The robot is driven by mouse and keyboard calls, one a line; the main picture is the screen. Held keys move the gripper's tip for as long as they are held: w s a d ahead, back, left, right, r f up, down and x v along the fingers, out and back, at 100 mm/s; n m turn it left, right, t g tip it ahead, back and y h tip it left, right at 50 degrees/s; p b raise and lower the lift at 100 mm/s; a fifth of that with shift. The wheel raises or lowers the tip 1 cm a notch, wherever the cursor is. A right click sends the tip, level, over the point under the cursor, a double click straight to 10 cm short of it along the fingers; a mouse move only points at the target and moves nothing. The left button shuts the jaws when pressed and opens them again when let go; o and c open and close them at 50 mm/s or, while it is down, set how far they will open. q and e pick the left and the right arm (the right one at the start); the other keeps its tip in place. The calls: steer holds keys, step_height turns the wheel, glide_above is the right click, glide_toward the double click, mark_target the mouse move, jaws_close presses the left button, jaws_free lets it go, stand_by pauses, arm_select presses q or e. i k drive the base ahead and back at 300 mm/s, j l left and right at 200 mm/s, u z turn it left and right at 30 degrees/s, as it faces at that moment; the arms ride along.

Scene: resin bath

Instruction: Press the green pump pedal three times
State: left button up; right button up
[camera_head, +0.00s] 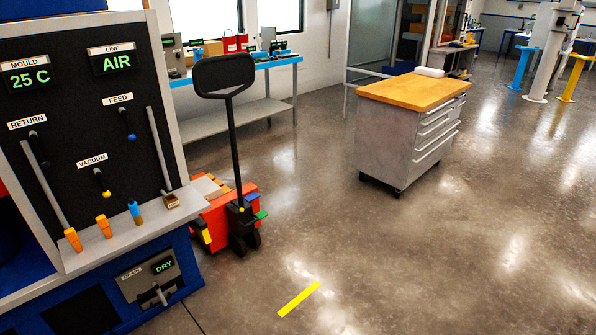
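A small green pedal-like tab (261,214) sticks out low on the right side of a red pallet-jack-like unit (222,217). A blue tab (252,197) sits just above it. The unit has a tall black handle (233,140) with a loop grip and black wheels. The green tab is small in view, and I cannot tell whether it is pressed down. Neither of my grippers is in view, so nothing is seen touching the tab.
A control panel (85,95) with MOULD, LINE, RETURN, FEED and VACUUM labels stands at the left; a lower box (150,281) reads DRY. A wood-topped drawer cart (410,130) stands right of the unit. A yellow floor strip (298,299) lies on open floor in front.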

mark_target(262, 214)
steer(key=i+l+u, duration=0.25)
steer(key=i, duration=0.25)
steer(key=i+l+u, duration=0.25)
steer(key=i, duration=0.25)
steer(key=l, duration=0.05)
